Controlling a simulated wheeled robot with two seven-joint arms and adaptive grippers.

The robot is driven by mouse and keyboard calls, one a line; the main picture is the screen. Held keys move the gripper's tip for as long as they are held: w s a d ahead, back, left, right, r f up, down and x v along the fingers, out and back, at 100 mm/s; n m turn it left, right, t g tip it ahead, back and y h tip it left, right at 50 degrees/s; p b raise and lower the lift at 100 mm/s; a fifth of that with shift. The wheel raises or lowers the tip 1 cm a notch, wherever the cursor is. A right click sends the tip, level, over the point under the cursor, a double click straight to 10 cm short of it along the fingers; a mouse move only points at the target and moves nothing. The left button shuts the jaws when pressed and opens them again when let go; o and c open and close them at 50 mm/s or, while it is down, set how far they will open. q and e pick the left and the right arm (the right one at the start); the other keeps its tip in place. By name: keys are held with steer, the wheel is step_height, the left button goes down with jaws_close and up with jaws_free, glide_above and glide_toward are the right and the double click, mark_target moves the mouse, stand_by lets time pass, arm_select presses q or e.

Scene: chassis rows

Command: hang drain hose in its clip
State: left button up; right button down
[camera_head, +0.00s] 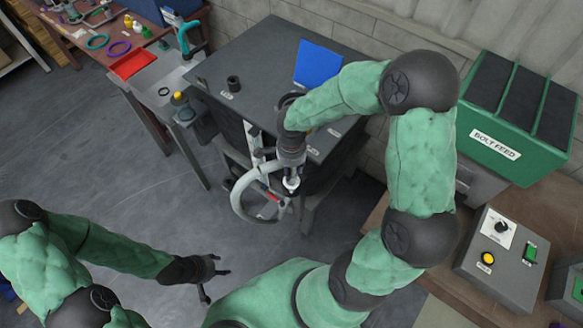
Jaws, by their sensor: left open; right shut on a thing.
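The drain hose (238,203) is a pale grey curved tube that hangs in a loop in front of the dark bench. My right gripper (289,186) reaches down at the bench's front edge and is shut on the hose near its upper end. The fingers and arm hide part of the grip. A white upright strip (254,142) stands at the bench front just left of the gripper; I cannot tell whether it carries the clip. My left gripper (213,284) is open and empty, low over the floor at the bottom, well apart from the hose.
The dark bench (255,65) carries a blue panel (317,64) and a small black cylinder (233,83). A green bolt feed bin (514,146) and a grey control box (501,258) stand at right. A side table with a red tray (133,64) is upper left. Floor at left is clear.

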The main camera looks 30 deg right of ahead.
steer(key=shift+f+b, duration=2.25)
steer(key=shift+b, duration=0.15)
steer(key=c, duration=0.7)
jaws_free()
step_height(320, 180, up, 12)
